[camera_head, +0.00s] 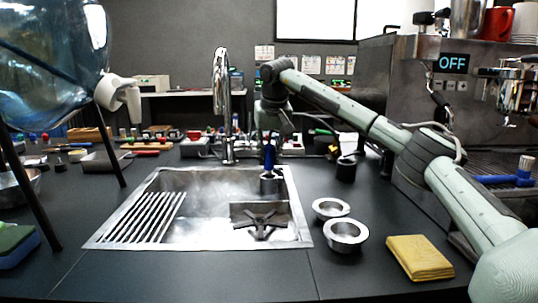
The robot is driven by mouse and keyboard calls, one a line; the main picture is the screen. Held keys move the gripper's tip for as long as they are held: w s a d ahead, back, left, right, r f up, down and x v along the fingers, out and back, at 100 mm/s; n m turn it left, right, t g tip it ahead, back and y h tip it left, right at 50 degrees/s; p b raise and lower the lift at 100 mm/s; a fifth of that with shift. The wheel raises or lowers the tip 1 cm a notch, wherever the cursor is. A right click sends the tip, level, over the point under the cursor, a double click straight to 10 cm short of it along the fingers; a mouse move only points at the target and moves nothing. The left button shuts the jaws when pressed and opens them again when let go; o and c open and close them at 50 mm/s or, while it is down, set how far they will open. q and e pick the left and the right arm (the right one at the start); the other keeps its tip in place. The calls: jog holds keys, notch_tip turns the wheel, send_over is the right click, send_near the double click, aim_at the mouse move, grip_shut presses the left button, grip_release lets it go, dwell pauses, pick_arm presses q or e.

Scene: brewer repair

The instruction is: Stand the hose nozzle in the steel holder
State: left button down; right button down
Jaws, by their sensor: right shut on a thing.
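The steel holder (271,185) is a small metal cup at the back right corner of the sink. A slim blue piece, which looks like the hose nozzle (269,156), stands upright at the holder's mouth. Its lower end is hidden, so I cannot tell how deep it sits. My right arm comes in from the right and bends down behind the sink. Its gripper (269,139) is above the holder, shut on the top of the nozzle; the fingers are small and dark here. My left gripper is not in view.
The steel sink (100,240) has a ribbed drainer and a black star-shaped grate (262,222). A tall faucet (222,100) rises just left of the holder. Two metal rings (346,235) and a yellow cloth (419,257) lie to the right. A water bottle (55,45) stands left.

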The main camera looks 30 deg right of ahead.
jog(key=c, duration=1.2)
grip_release()
jog(key=o, duration=0.6)
jog(key=shift+c, duration=0.2)
jog(key=shift+r, duration=3.5)
